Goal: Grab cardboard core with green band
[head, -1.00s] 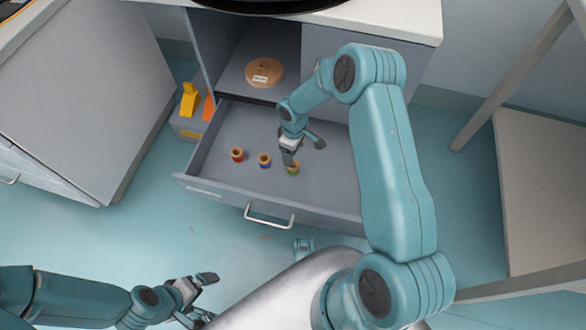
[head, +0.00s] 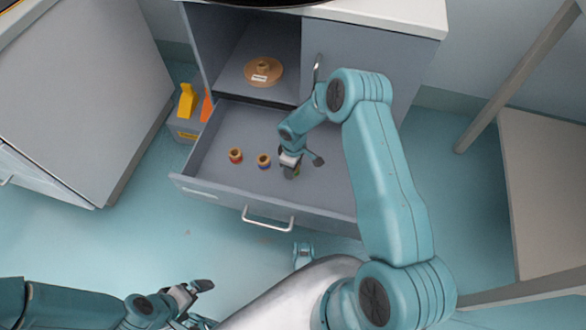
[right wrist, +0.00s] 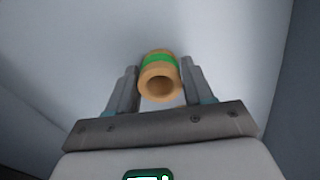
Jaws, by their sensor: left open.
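The cardboard core with the green band (right wrist: 158,66) stands between the two fingers of my right gripper (right wrist: 159,75) in the right wrist view, its open end facing the camera. The fingers lie close along both sides of it; I cannot tell whether they press on it. In the head view my right gripper (head: 292,172) is down in the open drawer and mostly hides this core. Two other cores stand to its left, one with a red band (head: 235,156) and one with a blue band (head: 264,161). My left gripper (head: 198,303) is open and empty at the lower left.
The grey drawer (head: 215,150) is pulled out, its handle (head: 268,218) at the front. A tan reel (head: 263,71) lies in the compartment behind. A grey bin (head: 184,128) with yellow and orange items stands left of the drawer. The drawer's right part is clear.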

